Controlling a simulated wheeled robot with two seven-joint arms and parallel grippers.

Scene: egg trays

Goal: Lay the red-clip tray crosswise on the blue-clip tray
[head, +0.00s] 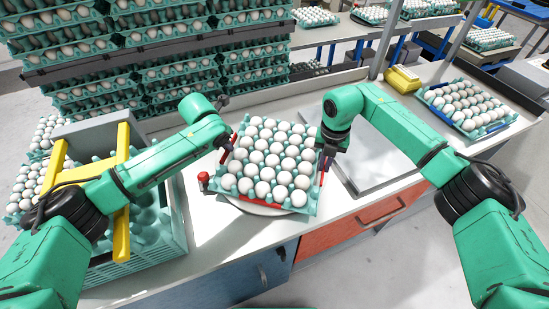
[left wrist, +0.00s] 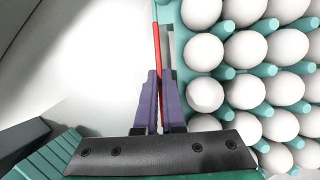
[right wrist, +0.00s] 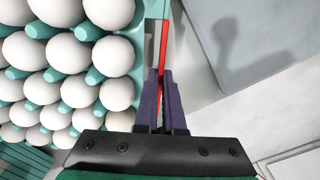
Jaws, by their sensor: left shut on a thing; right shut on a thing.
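The red-clip tray (head: 311,208), teal and full of white eggs, is at the middle of the bench, over a round white plate (head: 262,209). I cannot tell whether it touches the plate. My left gripper (head: 226,152) is shut on its left edge, at a red clip (left wrist: 157,45). My right gripper (head: 323,168) is shut on its right edge, at another red clip (right wrist: 163,45). The blue-clip tray (head: 496,126), also full of eggs, lies at the far right on the bench, away from both grippers.
A flat grey panel (head: 372,160) lies right of the held tray. A yellow device (head: 402,79) stands behind it. A small red button (head: 204,179) and a teal crate (head: 150,258) with a yellow frame are at the left. Stacked egg trays (head: 180,72) stand behind.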

